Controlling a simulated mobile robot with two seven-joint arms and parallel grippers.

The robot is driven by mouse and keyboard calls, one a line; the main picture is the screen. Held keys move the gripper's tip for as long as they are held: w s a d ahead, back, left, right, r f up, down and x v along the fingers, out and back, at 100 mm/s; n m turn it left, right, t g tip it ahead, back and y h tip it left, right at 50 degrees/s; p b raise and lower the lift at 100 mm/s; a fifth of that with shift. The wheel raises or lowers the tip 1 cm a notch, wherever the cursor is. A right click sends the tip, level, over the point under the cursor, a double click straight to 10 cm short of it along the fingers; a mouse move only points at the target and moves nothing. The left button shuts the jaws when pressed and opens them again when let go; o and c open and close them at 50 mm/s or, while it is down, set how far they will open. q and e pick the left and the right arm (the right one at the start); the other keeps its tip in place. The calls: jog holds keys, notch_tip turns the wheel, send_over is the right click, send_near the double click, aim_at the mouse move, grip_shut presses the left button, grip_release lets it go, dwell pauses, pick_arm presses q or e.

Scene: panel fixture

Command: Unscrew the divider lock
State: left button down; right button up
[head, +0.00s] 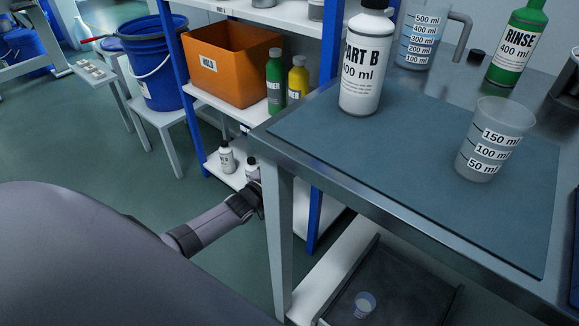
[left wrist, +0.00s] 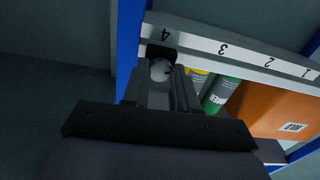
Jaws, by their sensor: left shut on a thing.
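My left arm reaches in from the left in the head view, and my left gripper (head: 257,183) is beside the shelf unit, partly hidden behind the table leg. In the left wrist view my left gripper (left wrist: 163,82) has its dark fingers around a small round pale knob (left wrist: 160,70) and is shut on it. The knob sits at the shelf edge near the mark 4, next to a black block (left wrist: 161,51). I take it for the divider lock, but its shape is mostly hidden by the fingers. My right gripper is in neither view.
The shelf unit (head: 169,48) holds an orange bin (head: 230,75), a green bottle (head: 274,85) and a yellow bottle (head: 298,80). The table (head: 350,185) at right carries a PART B bottle (head: 362,65) and a small beaker (head: 490,140). Its leg (head: 280,240) stands close to my left gripper.

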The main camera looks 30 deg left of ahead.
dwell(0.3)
pick_arm(q)
jog(key=c, duration=0.9)
grip_release()
jog(key=shift+s+a+p, duration=0.15)
jog(key=shift+s+p, duration=0.35)
jog(key=shift+s, duration=0.7)
jog(key=shift+s+a+p, duration=0.2)
jog(key=shift+s+p, duration=0.3)
jog(key=shift+s, duration=0.65)
jog(key=shift+s+a+p, duration=0.15)
jog(key=shift+s+p, duration=0.35)
jog(key=shift+s, duration=0.7)
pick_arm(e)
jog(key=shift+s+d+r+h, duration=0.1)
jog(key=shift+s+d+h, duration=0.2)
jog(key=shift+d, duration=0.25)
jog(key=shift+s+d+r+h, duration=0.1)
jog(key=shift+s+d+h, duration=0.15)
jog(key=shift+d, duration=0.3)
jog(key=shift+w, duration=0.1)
